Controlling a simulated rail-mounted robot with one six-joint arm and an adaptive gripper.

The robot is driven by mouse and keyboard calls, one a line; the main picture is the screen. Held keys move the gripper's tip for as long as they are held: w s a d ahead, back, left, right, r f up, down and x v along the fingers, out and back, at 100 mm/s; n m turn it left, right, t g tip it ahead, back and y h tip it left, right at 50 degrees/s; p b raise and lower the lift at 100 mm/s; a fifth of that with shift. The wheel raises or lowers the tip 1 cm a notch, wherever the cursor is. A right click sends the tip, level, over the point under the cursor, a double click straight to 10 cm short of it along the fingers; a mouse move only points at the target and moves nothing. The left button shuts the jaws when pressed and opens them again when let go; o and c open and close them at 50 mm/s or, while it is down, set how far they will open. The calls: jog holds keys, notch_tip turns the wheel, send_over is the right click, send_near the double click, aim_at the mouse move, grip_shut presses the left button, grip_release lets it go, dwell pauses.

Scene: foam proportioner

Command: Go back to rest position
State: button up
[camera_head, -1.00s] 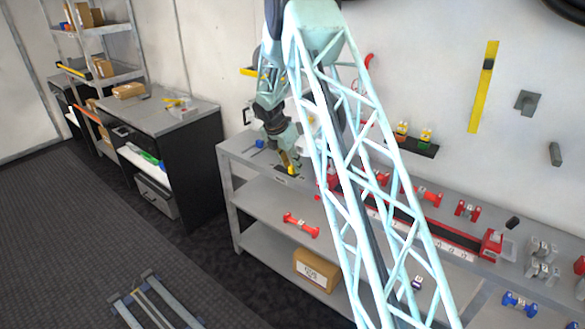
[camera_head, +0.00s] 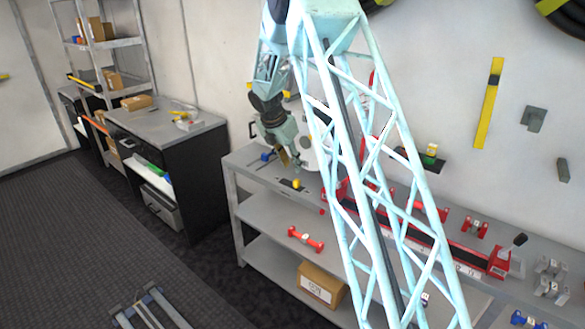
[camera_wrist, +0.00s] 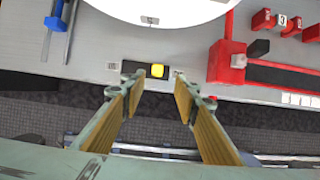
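My gripper (camera_head: 288,158) hangs over the left end of the grey workbench (camera_head: 238,163). In the wrist view my gripper (camera_wrist: 158,90) has its two wooden-faced fingers spread apart, with nothing between them. Beyond the fingertips, a small yellow block (camera_wrist: 157,71) sits in a dark holder at the bench edge. The yellow block also shows in the head view (camera_head: 296,183), just below my gripper. My light-blue lattice arm hides part of the bench middle.
A white round object (camera_wrist: 160,8) stands behind the yellow block. A blue clamp-like tool (camera_wrist: 57,18) lies left, a red rail device (camera_wrist: 228,62) right. A red dumbbell-shaped part (camera_head: 305,239) and a cardboard box (camera_head: 320,284) are on lower shelves. The floor at left is mostly clear.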

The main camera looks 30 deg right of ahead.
jog(key=shift+r, duration=0.15)
dwell(0.5)
jog(key=s+a+r+m+y, duration=0.1)
jog(key=s+a+r+m, duration=0.35)
jog(key=s+r, duration=0.45)
jog(key=s+a+r+m+t, duration=0.1)
jog(key=s+a+r+m, duration=0.2)
jog(key=s+a+r, duration=0.5)
jog(key=s+a+r+m+y, duration=0.1)
jog(key=s+a+r+m, duration=0.25)
jog(key=s+r, duration=0.7)
jog(key=s+a+m, duration=0.3)
jog(key=s+m, duration=0.1)
jog(key=s, duration=0.8)
jog(key=s+a+m+y, duration=0.1)
jog(key=s+a+m, duration=0.3)
jog(key=s, duration=0.8)
jog(key=s+a+r+m+t+y, duration=0.1)
jog(key=s+a+m, duration=0.2)
jog(key=s, duration=0.9)
jog(key=shift+a+m, duration=0.4)
jog(key=shift+a, duration=0.1)
jog(key=shift+s, duration=0.1)
